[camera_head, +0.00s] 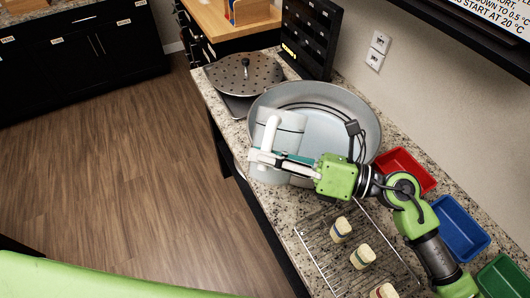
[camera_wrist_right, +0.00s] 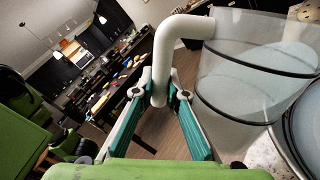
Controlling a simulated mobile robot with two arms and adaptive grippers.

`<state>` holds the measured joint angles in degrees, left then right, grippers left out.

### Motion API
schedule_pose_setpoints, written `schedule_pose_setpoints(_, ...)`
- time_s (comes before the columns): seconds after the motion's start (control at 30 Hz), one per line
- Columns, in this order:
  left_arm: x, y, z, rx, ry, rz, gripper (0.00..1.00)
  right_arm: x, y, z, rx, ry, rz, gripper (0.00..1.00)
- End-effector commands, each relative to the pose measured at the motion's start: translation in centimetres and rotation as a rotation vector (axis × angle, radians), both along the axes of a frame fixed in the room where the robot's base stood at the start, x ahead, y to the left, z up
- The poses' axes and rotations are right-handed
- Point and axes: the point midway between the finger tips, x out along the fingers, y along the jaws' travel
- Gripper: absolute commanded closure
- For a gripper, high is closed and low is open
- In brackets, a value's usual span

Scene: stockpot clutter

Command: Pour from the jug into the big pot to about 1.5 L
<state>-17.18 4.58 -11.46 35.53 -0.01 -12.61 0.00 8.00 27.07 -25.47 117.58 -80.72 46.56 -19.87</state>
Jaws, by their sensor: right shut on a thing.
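The big pot (camera_head: 345,108) is a wide, round grey vessel on the granite counter, open at the top. The jug (camera_head: 285,125) is translucent with a white handle (camera_head: 265,135). It is over the near left part of the pot's opening. My right gripper (camera_head: 268,160) is shut on the handle. In the right wrist view the gripper's teal-lined fingers (camera_wrist_right: 158,96) are on either side of the handle (camera_wrist_right: 162,65), and the clear jug (camera_wrist_right: 235,85) shows dark rings around it. I cannot tell the liquid levels in the jug or pot. My left gripper is not in view.
A perforated round lid (camera_head: 225,78) lies left of the pot. A wire rack (camera_head: 318,250) with several small jars is in front. Red (camera_head: 408,162), blue (camera_head: 458,225) and green (camera_head: 500,280) trays line the right side. A black panel (camera_head: 312,40) stands behind the lid.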

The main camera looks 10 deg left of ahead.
Motion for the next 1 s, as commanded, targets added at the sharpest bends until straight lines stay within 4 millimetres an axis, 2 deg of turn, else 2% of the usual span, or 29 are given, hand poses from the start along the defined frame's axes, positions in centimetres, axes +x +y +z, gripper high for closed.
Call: schedule_pose_setpoints(1.0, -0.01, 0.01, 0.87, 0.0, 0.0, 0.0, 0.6, 0.28, -0.02, 0.65, 0.015, 0.042, 0.0, 1.0)
